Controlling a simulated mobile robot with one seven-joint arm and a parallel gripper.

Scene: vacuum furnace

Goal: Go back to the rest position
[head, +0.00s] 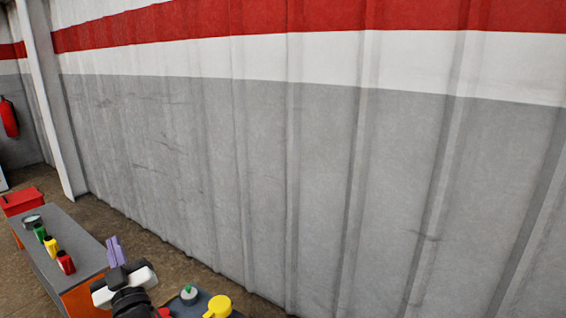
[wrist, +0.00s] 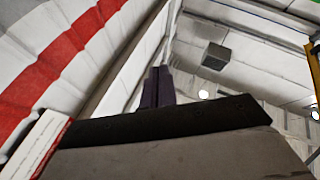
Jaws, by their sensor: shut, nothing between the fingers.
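My gripper (head: 115,246) shows at the lower left of the head view, with its purple fingers pointing up. The fingers are together with nothing between them. They also show in the wrist view (wrist: 158,85), rising above the dark gripper body and pointing toward the ceiling and upper wall. My gripper is clear of the things around it, in front of the wall as seen from the head. No furnace can be made out in either view.
A yellow item (head: 218,306) and a grey-green item (head: 189,294) sit at the bottom edge. A corrugated wall (head: 330,170) stands behind. A fire extinguisher (head: 8,117) hangs far left.

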